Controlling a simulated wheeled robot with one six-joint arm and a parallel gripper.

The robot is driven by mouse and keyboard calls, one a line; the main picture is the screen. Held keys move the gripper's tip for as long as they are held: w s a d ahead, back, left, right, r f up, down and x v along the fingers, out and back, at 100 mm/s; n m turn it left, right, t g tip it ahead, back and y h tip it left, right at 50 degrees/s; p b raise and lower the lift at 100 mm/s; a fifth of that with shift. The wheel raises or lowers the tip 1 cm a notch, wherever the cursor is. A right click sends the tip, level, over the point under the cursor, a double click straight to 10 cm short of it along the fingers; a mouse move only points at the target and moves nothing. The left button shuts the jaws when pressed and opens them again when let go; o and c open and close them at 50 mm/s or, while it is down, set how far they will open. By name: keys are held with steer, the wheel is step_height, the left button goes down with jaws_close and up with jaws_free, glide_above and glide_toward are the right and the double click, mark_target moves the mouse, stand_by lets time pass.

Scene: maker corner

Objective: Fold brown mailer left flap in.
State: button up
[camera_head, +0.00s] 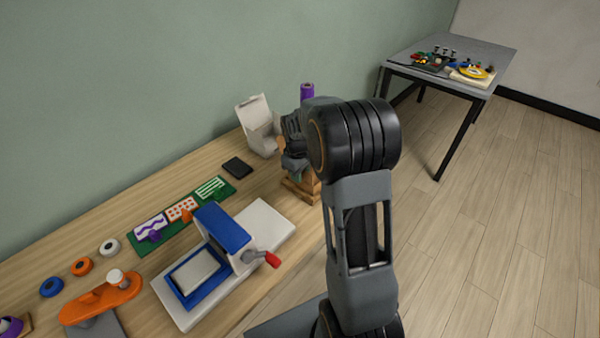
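My gripper (293,163) is at the right end of the wooden bench, pointing down over a brown thing (302,190) that is probably the brown mailer. My arm and gripper cover most of it. Only its lower part and a small brown piece at its upper left show, so I cannot tell how its flaps stand. The fingers are dark and small in this view. I cannot tell whether they are open or shut, or whether they touch the brown thing.
A white open box (257,127) stands just left of my gripper, with a purple spool (307,91) behind. A dark flat block (237,167), a green board (175,222) and a blue-and-white press (222,240) with a red-tipped handle lie left. A grey table (492,53) stands far right.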

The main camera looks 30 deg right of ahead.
steer(key=shift+c, duration=0.3)
jaws_close()
steer(key=y+p, duration=0.1)
steer(key=g+y+p, duration=0.1)
steer(key=p, duration=0.1)
steer(key=shift+w+d+r, duration=0.15)
steer(key=shift+d+r, duration=0.1)
steer(key=shift+d, duration=0.1)
steer(key=y, duration=0.1)
steer(key=g+y+p, duration=0.1)
steer(key=d+y+p, duration=0.1)
steer(key=y, duration=0.1)
steer(key=shift+w+f+g, duration=0.2)
steer(key=shift+f+g, duration=0.2)
steer(key=shift+w+d+f+g+y, duration=0.15)
steer(key=shift+g+y, duration=0.1)
steer(key=shift+y, duration=0.4)
steer(key=shift+s+d+f+g+y, duration=0.1)
steer(key=shift+g+y, duration=0.2)
steer(key=shift+y, duration=0.4)
steer(key=shift+w+d+f+g+y, duration=0.15)
steer(key=shift+g+y, duration=0.1)
steer(key=shift+y, duration=0.4)
steer(key=shift+a, duration=0.1)
